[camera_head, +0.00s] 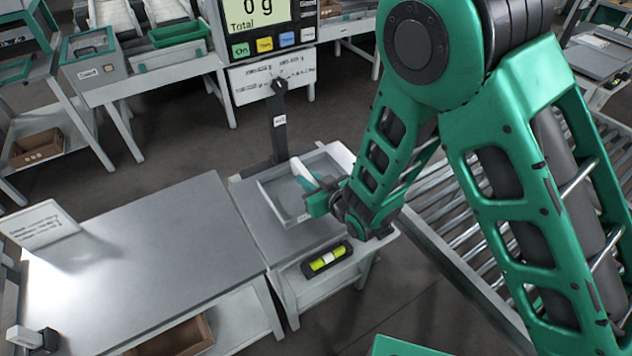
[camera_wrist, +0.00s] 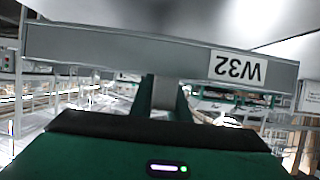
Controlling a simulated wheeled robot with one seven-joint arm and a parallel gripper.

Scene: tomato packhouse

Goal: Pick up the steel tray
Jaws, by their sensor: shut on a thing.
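The steel tray (camera_head: 281,206) is a shallow grey tray over the weighing stand beside the grey table. My gripper (camera_head: 318,193) is at the tray's right side, shut on its wall. In the wrist view the tray's wall (camera_wrist: 120,52) runs across the top, with a white label reading W32 upside down. My gripper (camera_wrist: 165,88) meets this wall from below in that picture. The fingertips are partly hidden. I cannot tell whether the tray touches the surface under it.
The scale display (camera_head: 258,18) reads 0 g on a post behind the tray. A grey table (camera_head: 150,245) with a sign (camera_head: 40,225) stands left. A roller conveyor (camera_head: 460,225) runs at the right. A spirit level (camera_head: 327,258) is on the stand's front.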

